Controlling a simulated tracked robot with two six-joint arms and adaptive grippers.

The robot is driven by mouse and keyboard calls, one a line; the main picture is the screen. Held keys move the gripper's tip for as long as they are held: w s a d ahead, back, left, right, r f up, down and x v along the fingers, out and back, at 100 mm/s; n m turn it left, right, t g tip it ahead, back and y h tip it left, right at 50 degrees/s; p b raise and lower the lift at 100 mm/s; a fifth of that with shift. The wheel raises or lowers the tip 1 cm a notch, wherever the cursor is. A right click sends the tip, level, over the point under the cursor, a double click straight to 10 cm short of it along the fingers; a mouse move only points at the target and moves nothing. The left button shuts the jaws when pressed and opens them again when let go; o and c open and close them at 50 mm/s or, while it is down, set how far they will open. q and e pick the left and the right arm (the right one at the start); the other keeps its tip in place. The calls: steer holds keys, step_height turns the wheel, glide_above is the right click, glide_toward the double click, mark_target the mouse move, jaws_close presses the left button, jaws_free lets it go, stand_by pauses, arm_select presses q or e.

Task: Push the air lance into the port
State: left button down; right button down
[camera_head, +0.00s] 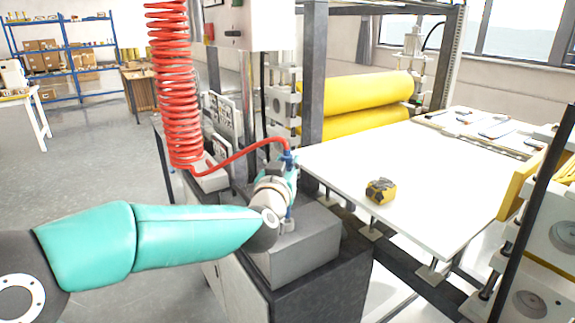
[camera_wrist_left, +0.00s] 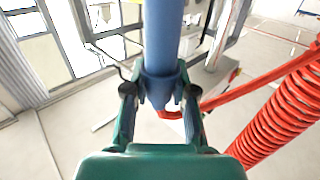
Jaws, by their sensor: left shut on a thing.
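The air lance (camera_head: 289,207) is a blue upright rod with a red hose joined at its top. My left gripper (camera_head: 287,180) is shut on it in the head view. The left wrist view also shows the blue lance (camera_wrist_left: 164,38) between the two fingers of my left gripper (camera_wrist_left: 160,100). A pale round port (camera_head: 288,226) sits on top of a grey box (camera_head: 300,245). The lance's lower end is at or just above the port; I cannot tell whether it is inside. My right gripper is out of view.
A red coiled hose (camera_head: 172,90) hangs left of the lance and also shows in the left wrist view (camera_wrist_left: 285,105). A white table (camera_head: 440,165) with a yellow tape measure (camera_head: 380,190) stands to the right. Yellow rollers (camera_head: 365,95) lie behind.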

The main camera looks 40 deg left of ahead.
arm_select(q)
steer(key=shift+f+b, duration=2.75)
steer(key=shift+f, duration=0.35)
steer(key=c, duration=0.9)
jaws_free()
steer(key=shift+o, duration=0.2)
steer(key=shift+s+d, duration=0.1)
steer(key=shift+s, duration=0.05)
steer(key=v, duration=1.1)
steer(key=shift+s+d, duration=0.15)
steer(key=shift+s, duration=0.2)
steer(key=shift+f, duration=0.1)
